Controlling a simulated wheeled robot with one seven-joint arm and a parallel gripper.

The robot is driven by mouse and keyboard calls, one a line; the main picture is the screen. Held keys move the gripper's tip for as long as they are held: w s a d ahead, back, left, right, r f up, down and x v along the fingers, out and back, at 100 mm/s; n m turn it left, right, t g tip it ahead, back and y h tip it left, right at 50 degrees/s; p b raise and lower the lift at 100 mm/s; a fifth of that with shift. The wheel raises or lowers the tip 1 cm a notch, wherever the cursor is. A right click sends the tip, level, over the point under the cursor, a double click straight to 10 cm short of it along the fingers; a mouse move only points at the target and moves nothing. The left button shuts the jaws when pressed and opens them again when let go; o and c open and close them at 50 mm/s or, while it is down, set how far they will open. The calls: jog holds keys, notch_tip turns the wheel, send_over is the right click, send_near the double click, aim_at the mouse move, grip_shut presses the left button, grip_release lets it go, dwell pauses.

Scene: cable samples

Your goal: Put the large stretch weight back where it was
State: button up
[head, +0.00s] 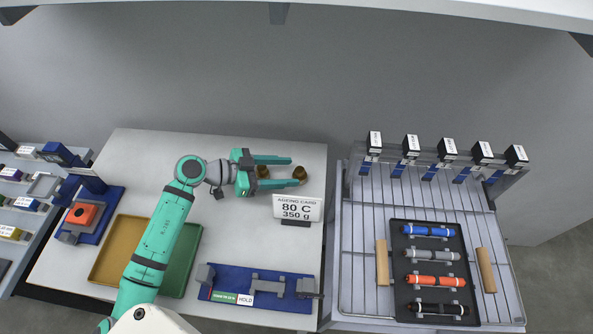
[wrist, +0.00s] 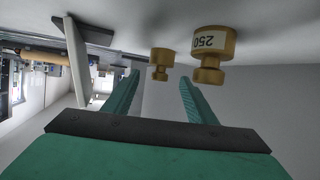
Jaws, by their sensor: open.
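Two brass weights stand upright on the worktop. In the wrist view the larger-looking one, labelled 250 (wrist: 212,50), is at the upper right, and a smaller-looking one (wrist: 160,62) appears between the finger ends. In the head view one weight (head: 262,172) shows beside the base of the fingers, partly hidden, and the other weight (head: 300,174) is at the fingertips. The head view does not show clearly which is larger. My gripper (head: 294,171) is open and empty, pointing right, its fingers over the weights. It also shows in the wrist view (wrist: 159,77).
An ageing card (head: 298,207) reading 80 C, 350 g stands close in front of the weights. At right, a wire rack (head: 357,215) bears a black tray (head: 400,240) of coloured samples.

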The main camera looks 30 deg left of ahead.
jog(key=v, duration=0.7)
jog(key=shift+s+r, duration=0.1)
dwell(0.4)
